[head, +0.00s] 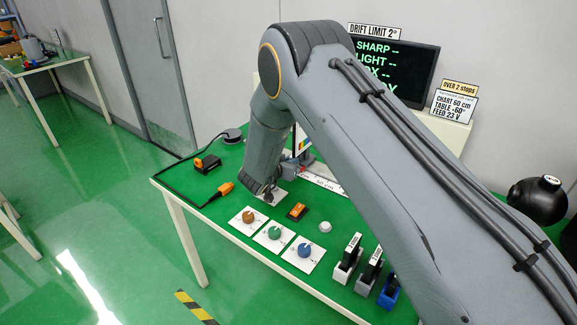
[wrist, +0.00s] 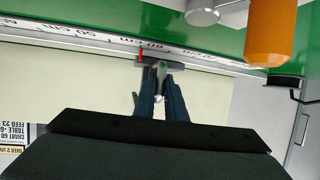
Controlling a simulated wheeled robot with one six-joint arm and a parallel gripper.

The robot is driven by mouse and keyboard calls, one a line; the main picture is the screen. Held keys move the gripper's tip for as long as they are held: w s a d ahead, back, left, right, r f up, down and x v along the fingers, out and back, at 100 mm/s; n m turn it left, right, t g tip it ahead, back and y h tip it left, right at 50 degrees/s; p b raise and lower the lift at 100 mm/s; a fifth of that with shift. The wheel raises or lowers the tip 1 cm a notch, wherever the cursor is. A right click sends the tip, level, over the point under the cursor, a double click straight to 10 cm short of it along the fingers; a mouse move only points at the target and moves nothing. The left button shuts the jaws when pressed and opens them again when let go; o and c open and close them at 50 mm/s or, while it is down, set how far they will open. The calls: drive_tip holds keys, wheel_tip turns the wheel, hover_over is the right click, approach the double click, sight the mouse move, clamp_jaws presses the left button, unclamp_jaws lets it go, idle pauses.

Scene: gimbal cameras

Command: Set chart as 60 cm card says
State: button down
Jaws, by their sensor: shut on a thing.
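The job card (head: 453,105) on the back wall reads "CHART 60 cm" on its first line. The colour-striped chart (head: 301,141) shows only in part behind my arm in the head view. A white scale rail (head: 322,181) with cm marks runs beside it, partly hidden. In the wrist view the scale (wrist: 95,38) crosses the top, with a small red pointer (wrist: 140,55) at its edge. My gripper (wrist: 160,92) is shut on a small metallic post (wrist: 161,72) close to the pointer. The exact reading is too small to tell. My fingers are hidden in the head view.
A black cable with an orange plug (head: 226,188) lies at left.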

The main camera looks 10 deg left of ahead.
drive_tip(key=c, duration=1.8)
unclamp_jaws()
drive_tip(key=shift+b+v, duration=0.8)
drive_tip(key=shift+v, duration=3.15)
drive_tip(key=shift+d, duration=0.15)
